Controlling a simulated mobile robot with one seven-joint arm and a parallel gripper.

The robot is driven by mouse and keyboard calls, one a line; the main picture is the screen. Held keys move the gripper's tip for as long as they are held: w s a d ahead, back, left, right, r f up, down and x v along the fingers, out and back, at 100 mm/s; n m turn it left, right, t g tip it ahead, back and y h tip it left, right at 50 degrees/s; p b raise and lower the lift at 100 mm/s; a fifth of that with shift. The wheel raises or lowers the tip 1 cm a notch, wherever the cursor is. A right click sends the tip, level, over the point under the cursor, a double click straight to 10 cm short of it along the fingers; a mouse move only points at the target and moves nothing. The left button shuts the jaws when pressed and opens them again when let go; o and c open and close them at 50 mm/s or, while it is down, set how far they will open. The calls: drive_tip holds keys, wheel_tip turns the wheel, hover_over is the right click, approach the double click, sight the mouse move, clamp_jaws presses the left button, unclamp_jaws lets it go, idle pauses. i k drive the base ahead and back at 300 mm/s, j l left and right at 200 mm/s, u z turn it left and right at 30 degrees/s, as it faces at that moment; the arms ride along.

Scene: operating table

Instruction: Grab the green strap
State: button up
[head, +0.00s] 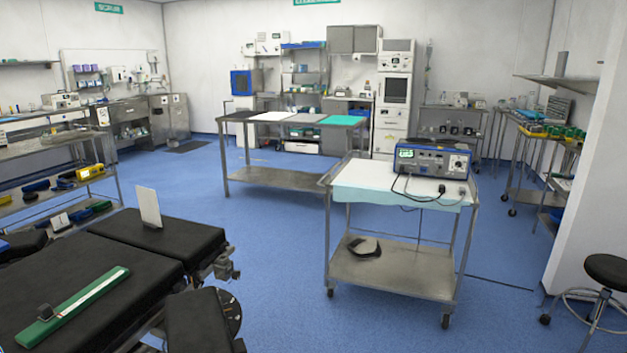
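The green strap (83,306) lies flat on the black padded operating table (120,268) at the lower left of the head view. My gripper is not in view.
A steel cart (395,268) with a blue device (432,158) stands right of the operating table. A longer steel table (275,176) stands behind. Shelves (60,185) line the left, and a black stool (606,270) is at right. Blue floor (270,255) is clear between table and cart.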

sight(38, 330)
drive_tip(key=i+j+u, duration=0.1)
drive_tip(key=j, duration=0.25)
drive_tip(key=i+j+u, duration=0.15)
drive_tip(key=j, duration=0.2)
drive_tip(key=i+j+u, duration=0.1)
drive_tip(key=j, duration=0.25)
drive_tip(key=i+j+u, duration=0.1)
drive_tip(key=j, duration=0.2)
drive_tip(key=i, duration=0.05)
